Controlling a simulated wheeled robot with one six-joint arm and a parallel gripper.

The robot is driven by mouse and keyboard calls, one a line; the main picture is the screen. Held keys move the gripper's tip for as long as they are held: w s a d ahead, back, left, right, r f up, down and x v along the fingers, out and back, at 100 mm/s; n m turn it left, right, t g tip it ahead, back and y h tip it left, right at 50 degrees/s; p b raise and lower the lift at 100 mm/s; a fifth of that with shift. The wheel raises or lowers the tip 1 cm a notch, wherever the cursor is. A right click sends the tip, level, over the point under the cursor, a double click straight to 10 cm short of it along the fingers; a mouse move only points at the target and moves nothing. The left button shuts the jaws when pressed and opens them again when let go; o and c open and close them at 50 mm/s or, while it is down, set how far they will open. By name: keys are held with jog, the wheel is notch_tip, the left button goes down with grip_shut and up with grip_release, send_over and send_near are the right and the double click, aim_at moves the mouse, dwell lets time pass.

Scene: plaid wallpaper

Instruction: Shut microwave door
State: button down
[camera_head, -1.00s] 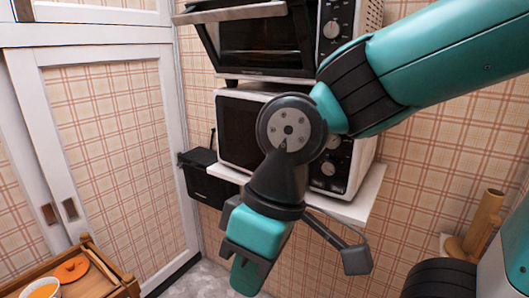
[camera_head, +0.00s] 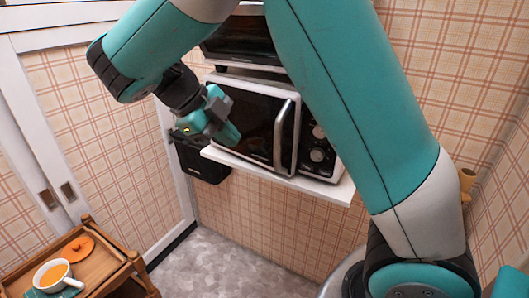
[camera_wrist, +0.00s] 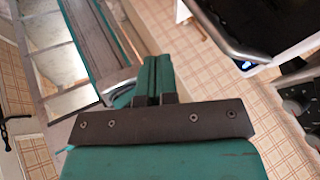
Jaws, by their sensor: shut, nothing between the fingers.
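The white microwave (camera_head: 212,153) stands on a wall shelf, with its dark-windowed door (camera_head: 255,118) facing me. The door's pale upright handle (camera_head: 281,136) is at its right side, beside the knob panel (camera_head: 317,152). The door looks flush or nearly so; I cannot tell whether a small gap is left. My gripper (camera_head: 232,135) is shut and empty, in front of the door's left part. Whether it touches the door is unclear. In the wrist view my closed teal fingers (camera_wrist: 152,78) show, with the door handle (camera_wrist: 222,38) at upper right.
A second oven (camera_head: 240,42) sits above the microwave, partly hidden by my arm. A wooden cart (camera_head: 112,270) with a cup (camera_head: 55,275) stands at lower left. The floor (camera_head: 235,255) between is clear.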

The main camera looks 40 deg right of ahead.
jog(key=s+d+f+p, duration=0.1)
jog(key=d+f, duration=0.6)
jog(key=d, duration=0.2)
jog(key=shift+s+f, duration=0.2)
jog(key=shift+f, duration=0.05)
